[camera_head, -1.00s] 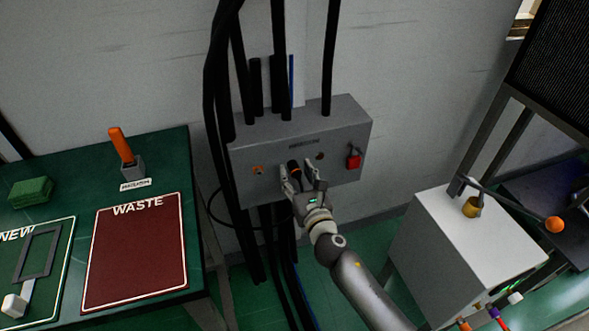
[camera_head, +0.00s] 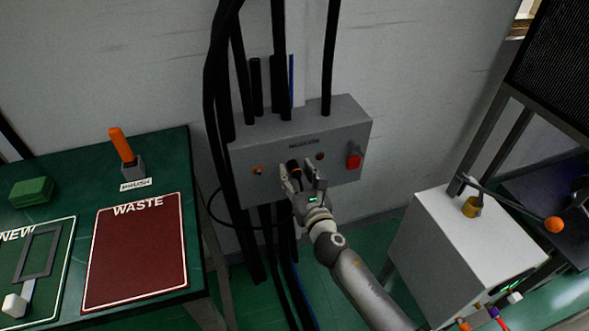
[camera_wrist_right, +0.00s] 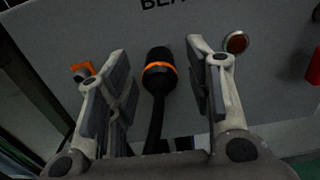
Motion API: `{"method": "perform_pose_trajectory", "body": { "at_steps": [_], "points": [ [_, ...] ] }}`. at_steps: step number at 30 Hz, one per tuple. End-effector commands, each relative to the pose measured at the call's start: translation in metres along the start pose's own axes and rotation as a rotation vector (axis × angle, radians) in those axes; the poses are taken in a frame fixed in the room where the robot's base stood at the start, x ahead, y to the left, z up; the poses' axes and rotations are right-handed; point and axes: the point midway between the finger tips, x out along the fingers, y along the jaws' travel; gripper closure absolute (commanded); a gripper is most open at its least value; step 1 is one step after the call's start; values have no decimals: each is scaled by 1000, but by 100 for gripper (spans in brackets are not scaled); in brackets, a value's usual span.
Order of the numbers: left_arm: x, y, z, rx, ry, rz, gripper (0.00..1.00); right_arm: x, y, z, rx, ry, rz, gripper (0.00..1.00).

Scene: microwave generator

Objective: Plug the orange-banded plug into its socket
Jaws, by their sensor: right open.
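The orange-banded plug (camera_head: 294,168) is black with an orange ring and sits against the front of a grey wall box (camera_head: 340,135). In the right wrist view the plug (camera_wrist_right: 159,72) stands between the fingers, its black cable running down toward the palm. My right gripper (camera_head: 304,180) is open around it, with a clear gap on both sides; its fingers also show in the right wrist view (camera_wrist_right: 158,75). Whether the plug is seated in a socket is hidden. My left gripper is not in view.
The box front has an orange fitting (camera_head: 257,170), a round reddish part (camera_head: 320,156) and a red part (camera_head: 354,157). Thick black cables (camera_head: 215,90) hang on the left. A green workbench (camera_head: 75,170) stands left, a white cabinet (camera_head: 450,240) right.

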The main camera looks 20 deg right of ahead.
Motion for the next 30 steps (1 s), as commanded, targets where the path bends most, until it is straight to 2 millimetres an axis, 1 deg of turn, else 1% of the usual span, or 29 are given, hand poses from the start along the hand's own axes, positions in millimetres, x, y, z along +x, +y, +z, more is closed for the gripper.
{"method": "perform_pose_trajectory", "body": {
  "at_steps": [14,22,23,30],
  "points": [
    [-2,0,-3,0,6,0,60,0,0,0,-1,0,0,53],
    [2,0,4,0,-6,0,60,0,0,0,-1,0,0,53],
    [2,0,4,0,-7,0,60,0,0,0,-1,0,0,54],
    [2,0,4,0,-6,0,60,0,0,0,0,0,0,85]
  ]
}}
